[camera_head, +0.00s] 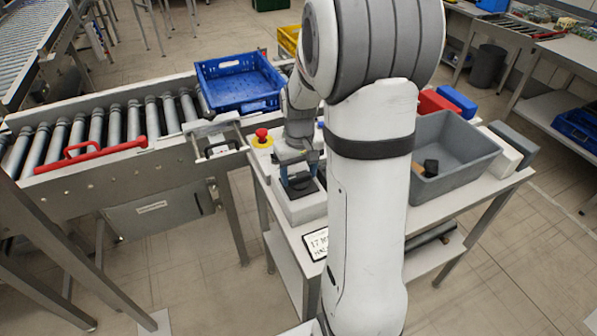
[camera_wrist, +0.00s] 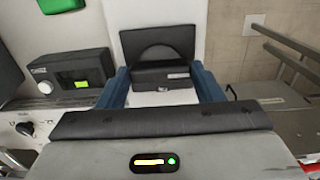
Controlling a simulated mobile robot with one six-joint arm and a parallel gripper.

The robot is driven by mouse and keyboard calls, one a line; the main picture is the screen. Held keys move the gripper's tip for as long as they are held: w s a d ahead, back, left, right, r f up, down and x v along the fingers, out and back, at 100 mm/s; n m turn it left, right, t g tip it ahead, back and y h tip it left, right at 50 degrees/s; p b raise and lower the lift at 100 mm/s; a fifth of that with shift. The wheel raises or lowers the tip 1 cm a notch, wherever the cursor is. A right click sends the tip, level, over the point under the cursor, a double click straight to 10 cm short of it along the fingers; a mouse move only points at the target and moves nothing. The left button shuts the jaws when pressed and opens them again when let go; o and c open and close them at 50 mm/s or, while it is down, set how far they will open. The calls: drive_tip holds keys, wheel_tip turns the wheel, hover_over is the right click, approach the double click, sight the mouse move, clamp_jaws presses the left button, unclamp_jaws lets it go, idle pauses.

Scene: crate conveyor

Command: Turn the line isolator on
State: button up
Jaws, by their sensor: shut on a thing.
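What looks like the line isolator (camera_wrist: 157,42) is a black plate with a round disc and a black handle block (camera_wrist: 160,75), seen at top centre in the wrist view. My gripper (camera_wrist: 162,82) has its blue fingers on either side of the handle block and is shut on it. The handle lies across the picture between the fingers; any on or off marks are unreadable. In the head view my gripper (camera_head: 300,181) points down at a pale grey box (camera_head: 305,208) on the bench, and it hides most of the isolator.
A red emergency button (camera_head: 262,134) on yellow stands close left of my gripper. A grey bin (camera_head: 455,150) is on the bench's right. A roller conveyor (camera_head: 110,130) with a blue crate (camera_head: 240,82) lies left. A black device with a green display (camera_wrist: 70,78) sits beside the isolator.

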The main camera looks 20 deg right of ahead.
drive_tip(key=m+b, duration=0.1)
drive_tip(key=m, duration=0.3)
drive_tip(key=shift+m+b, duration=0.3)
drive_tip(key=m+b, duration=0.1)
drive_tip(key=m, duration=0.3)
drive_tip(key=shift+m, duration=0.3)
drive_tip(key=m+b, duration=0.1)
drive_tip(key=m, duration=0.3)
drive_tip(key=shift+m, duration=0.3)
drive_tip(key=shift+m+b, duration=0.35)
drive_tip(key=shift+m, duration=1.65)
drive_tip(key=o, duration=1)
